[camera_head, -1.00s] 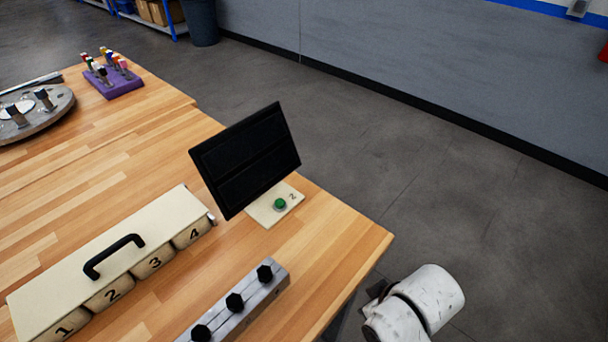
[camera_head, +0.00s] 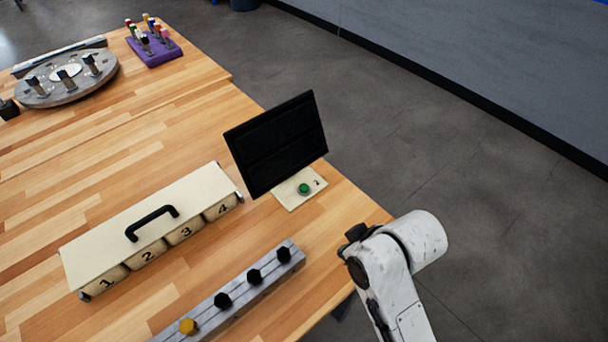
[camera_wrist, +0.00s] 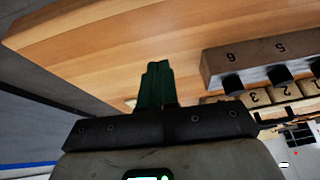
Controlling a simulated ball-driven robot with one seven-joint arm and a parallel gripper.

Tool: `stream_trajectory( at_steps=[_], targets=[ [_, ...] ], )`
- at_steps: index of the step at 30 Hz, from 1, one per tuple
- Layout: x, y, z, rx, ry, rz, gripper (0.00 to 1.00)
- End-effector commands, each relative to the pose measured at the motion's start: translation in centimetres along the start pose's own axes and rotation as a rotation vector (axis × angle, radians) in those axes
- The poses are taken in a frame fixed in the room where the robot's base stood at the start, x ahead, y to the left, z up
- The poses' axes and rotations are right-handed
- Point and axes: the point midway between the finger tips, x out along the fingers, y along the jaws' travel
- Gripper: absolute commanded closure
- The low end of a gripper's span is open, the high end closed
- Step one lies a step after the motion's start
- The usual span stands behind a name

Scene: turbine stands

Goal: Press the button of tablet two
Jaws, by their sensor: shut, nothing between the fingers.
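Tablet two is a black screen (camera_head: 277,143) tilted on a cream base (camera_head: 290,200) near the table's right edge. A round green button (camera_head: 304,188) sits on that base beside the marking "2". My gripper (camera_wrist: 155,72) shows in the wrist view with its green fingers together and nothing between them. In the head view my white arm is at the lower right, beside the table edge, apart from the tablet. The fingers cannot be made out there. The button is not clearly visible in the wrist view.
A grey bar (camera_head: 240,290) with black knobs and a yellow one lies in front of the tablet; it also shows in the wrist view (camera_wrist: 262,58). A cream numbered box (camera_head: 190,198) with a black handle stands left. A purple block (camera_head: 155,52) and round grey stand (camera_head: 68,92) are farther back.

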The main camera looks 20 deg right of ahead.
Motion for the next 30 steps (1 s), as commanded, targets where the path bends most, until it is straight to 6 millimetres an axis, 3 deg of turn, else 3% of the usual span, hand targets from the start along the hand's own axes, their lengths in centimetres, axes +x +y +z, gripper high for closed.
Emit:
stream_trajectory(
  at_steps=[9, 17, 23, 30],
  targets=[
    [2.0, -3.6, -9.5, -0.39, 0.015, -0.148, 1.0],
    [2.0, -4.8, -16.5, -0.785, -0.013, -0.224, 1.0],
    [1.2, -3.6, -20.6, -1.088, -0.085, -0.254, 1.0],
    [-0.4, 0.1, -23.7, -1.395, -0.232, -0.286, 1.0]
  ],
)
